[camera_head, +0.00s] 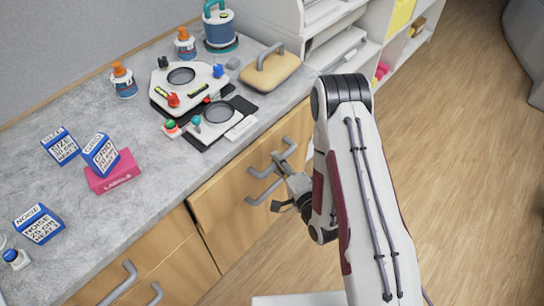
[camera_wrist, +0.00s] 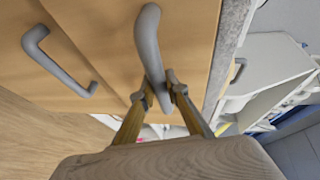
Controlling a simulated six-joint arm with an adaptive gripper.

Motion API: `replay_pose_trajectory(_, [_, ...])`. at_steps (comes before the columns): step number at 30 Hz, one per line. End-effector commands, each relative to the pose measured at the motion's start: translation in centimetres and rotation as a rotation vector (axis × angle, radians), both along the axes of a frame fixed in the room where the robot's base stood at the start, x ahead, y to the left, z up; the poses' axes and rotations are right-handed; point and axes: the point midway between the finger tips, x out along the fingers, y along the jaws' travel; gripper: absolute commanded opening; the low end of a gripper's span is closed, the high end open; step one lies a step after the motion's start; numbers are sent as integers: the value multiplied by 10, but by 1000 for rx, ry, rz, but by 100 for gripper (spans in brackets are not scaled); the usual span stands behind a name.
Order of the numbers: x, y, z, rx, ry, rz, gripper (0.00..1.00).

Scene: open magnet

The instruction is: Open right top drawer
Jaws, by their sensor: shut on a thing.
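The right cabinet's wooden drawer front (camera_head: 236,188) is below the grey counter, left of my arm. Its top handle (camera_head: 258,172) is a grey bar, partly hidden by my gripper (camera_head: 281,163). In the wrist view the grey handle (camera_wrist: 149,38) runs down between the two fingertips of my gripper (camera_wrist: 160,97), which is shut on it. The wooden front (camera_wrist: 190,35) lies close behind the handle. I cannot tell any gap at the drawer's edge.
The counter (camera_head: 170,150) holds boxes, bottles and a device (camera_head: 188,86). White shelves (camera_head: 345,45) stand behind. The wooden floor (camera_head: 470,170) at right is clear.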

Motion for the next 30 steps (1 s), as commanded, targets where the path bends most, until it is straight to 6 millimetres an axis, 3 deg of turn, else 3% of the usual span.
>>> replay_pose_trajectory(30, [-84, -86, 0, 1, -1, -6, 0])
